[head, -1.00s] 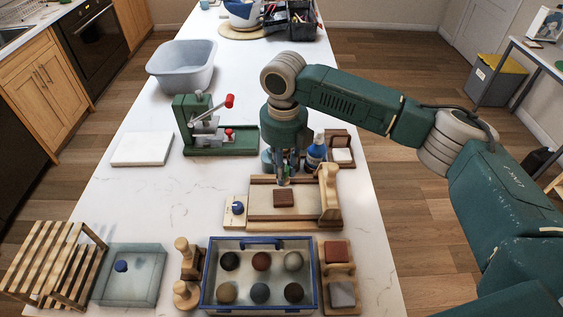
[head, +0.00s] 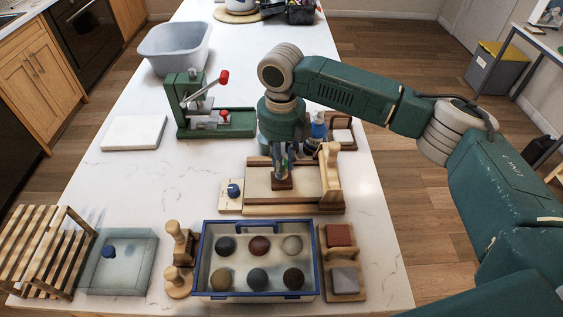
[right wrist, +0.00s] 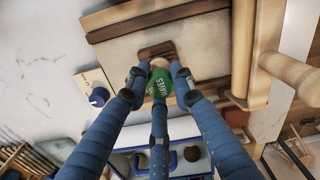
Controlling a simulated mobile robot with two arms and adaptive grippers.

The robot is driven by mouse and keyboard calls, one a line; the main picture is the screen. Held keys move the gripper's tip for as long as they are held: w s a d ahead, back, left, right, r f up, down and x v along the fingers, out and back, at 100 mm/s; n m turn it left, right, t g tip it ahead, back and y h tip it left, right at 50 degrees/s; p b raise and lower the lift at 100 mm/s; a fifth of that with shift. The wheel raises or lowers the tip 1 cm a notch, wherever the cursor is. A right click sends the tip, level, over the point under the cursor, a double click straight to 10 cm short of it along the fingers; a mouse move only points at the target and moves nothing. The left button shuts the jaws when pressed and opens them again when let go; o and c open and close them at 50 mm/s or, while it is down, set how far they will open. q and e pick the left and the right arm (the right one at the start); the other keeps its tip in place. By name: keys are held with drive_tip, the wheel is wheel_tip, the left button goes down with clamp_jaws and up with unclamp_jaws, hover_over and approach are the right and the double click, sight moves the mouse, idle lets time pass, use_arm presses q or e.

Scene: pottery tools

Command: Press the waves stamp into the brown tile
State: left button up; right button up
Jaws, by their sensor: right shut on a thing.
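The brown tile (head: 284,184) lies on the pale board with wooden rails (head: 258,182); my right gripper partly covers it in the head view. In the right wrist view the tile (right wrist: 157,50) shows just beyond the fingertips. My right gripper (right wrist: 158,80) is shut on the waves stamp (right wrist: 160,84), whose green top reads "WAVES". In the head view the right gripper (head: 281,168) points down over the tile. The stamp's lower face is hidden, so I cannot tell whether it touches the tile. My left gripper is not in view.
A wooden roller (head: 331,172) stands at the board's right side, and a small plate with a blue knob (head: 234,190) at its left. A blue-rimmed tray of several balls (head: 205,275) is in front. A green press (head: 190,100) stands behind left.

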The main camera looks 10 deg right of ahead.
drive_tip(key=shift+f, duration=0.15)
drive_tip(key=shift+f, duration=0.2)
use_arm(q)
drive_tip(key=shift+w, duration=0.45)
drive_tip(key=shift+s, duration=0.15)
use_arm(e)
drive_tip(key=shift+s+f, duration=0.1)
drive_tip(key=shift+f, duration=0.3)
wheel_tip(320, 180, up, 6)
drive_tip(key=p, duration=0.7)
drive_tip(key=shift+r, duration=0.15)
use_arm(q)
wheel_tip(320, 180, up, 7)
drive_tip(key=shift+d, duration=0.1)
